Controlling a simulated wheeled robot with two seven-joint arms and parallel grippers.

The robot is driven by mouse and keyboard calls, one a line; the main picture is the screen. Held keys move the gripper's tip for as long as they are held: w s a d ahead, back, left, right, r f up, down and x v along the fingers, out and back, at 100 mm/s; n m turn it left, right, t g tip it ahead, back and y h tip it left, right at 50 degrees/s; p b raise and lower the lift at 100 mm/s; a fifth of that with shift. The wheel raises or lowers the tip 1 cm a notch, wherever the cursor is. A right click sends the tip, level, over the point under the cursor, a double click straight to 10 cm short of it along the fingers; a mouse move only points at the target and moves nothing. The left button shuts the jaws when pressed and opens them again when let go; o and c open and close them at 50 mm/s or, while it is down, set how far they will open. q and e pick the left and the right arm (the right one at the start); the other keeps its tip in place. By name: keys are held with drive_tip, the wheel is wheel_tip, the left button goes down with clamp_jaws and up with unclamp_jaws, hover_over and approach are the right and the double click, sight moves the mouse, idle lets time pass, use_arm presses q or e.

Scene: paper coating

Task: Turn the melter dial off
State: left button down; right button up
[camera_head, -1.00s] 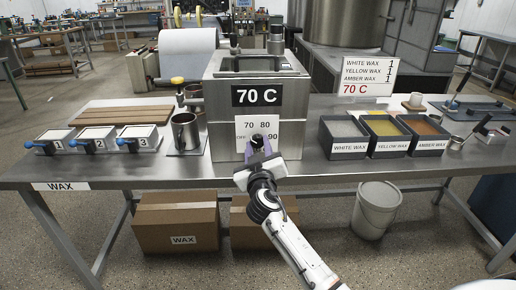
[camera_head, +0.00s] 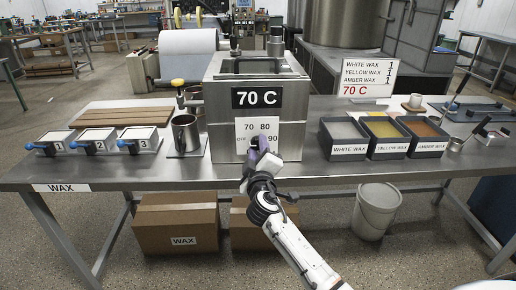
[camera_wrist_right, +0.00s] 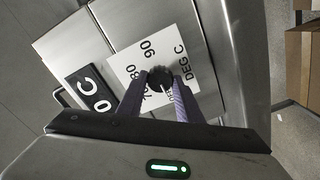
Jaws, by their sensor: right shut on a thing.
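The melter (camera_head: 222,105) is a steel box on the table with a 70 C sign (camera_head: 257,96) on its front. Below the sign is a white dial plate (camera_head: 243,127) marked OFF, 70, 80 and 90. My right gripper (camera_head: 258,150) is in front of this plate, shut on the dial and hiding most of it. In the right wrist view the round black dial (camera_wrist_right: 159,77) sits between the two purple-grey fingertips (camera_wrist_right: 160,85), in front of the plate (camera_wrist_right: 130,68). I cannot tell exactly which mark it points at. My left gripper is not in view.
White, yellow and amber wax bins (camera_head: 345,152) stand right of the melter. A metal pitcher (camera_head: 185,132) and several numbered blue-handled trays (camera_head: 97,142) stand to its left. Boxes (camera_head: 177,226) and a bucket (camera_head: 377,208) are under the table. The table's front strip is clear.

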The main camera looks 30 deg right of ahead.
idle(0.3)
drive_tip(key=o, duration=1)
drive_tip(key=shift+o, duration=0.2)
drive_tip(key=shift+s, duration=0.1)
drive_tip(key=b+v, duration=0.1)
drive_tip(key=v, duration=0.9)
